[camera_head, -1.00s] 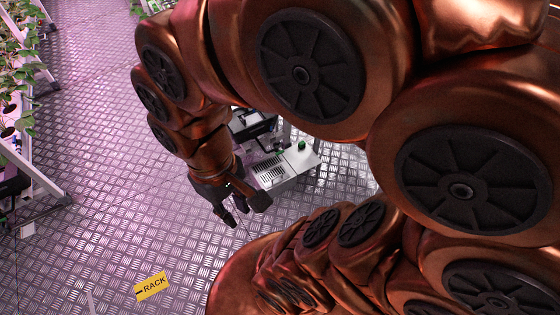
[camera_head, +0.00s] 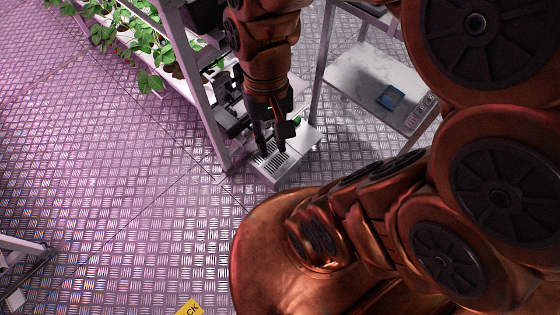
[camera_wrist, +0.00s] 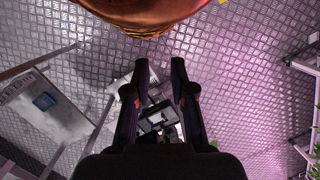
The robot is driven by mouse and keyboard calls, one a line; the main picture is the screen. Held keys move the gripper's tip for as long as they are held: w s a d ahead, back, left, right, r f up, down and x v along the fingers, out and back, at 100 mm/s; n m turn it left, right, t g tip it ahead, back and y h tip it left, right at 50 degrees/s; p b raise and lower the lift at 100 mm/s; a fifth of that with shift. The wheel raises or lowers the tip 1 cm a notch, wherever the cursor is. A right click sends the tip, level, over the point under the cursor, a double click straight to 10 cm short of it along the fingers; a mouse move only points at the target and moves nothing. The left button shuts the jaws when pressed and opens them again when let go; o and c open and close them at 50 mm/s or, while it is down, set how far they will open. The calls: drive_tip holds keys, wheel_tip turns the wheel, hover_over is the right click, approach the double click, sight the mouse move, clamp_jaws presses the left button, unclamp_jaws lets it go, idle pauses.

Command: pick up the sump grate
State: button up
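The sump grate (camera_head: 270,163), a slotted panel, is on top of a low white box (camera_head: 293,167) on the floor in the head view. My gripper (camera_head: 272,152) points down in front of or above the grate and hides part of it; the gap in height is hard to judge. In the wrist view my gripper (camera_wrist: 159,70) has its two dark fingers apart with nothing held between them. A pale part of the box (camera_wrist: 122,86) shows beside the left finger there. I cannot make out the grate in that view.
A metal rack post (camera_head: 208,125) stands just left of the box. A white shelf (camera_head: 365,82) with a blue item (camera_head: 391,97) is to the right. Plants (camera_head: 128,40) line the rack at upper left. The patterned floor (camera_head: 120,190) at left is mostly clear.

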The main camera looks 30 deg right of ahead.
drive_tip(key=w+f+m+y+b, duration=0.5)
drive_tip(key=w+f+m+b, duration=0.6)
drive_tip(key=w+f, duration=0.4)
drive_tip(key=m+t+y+b, duration=0.5)
drive_tip(key=m+y+b, duration=0.1)
drive_tip(key=m+b, duration=1.5)
hover_over(285, 167)
drive_tip(key=w+a+p, duration=0.1)
drive_tip(key=a, duration=0.3)
wheel_tip(285, 167, down, 42)
drive_tip(key=m, duration=0.1)
drive_tip(key=s+d+f+m+t+b, duration=0.2)
drive_tip(key=d+f+m+b, duration=0.3)
drive_tip(key=f, duration=0.6)
drive_tip(key=s+d+f+m+t+b, duration=0.25)
drive_tip(key=d+f+m, duration=0.3)
drive_tip(key=f, duration=0.65)
drive_tip(key=shift+g, duration=0.25)
drive_tip(key=shift+b+x, duration=2)
drive_tip(key=shift+x, duration=1.35)
drive_tip(key=shift+w+a+m, duration=0.15)
drive_tip(key=shift+a+m, duration=0.1)
drive_tip(key=shift+a, duration=0.25)
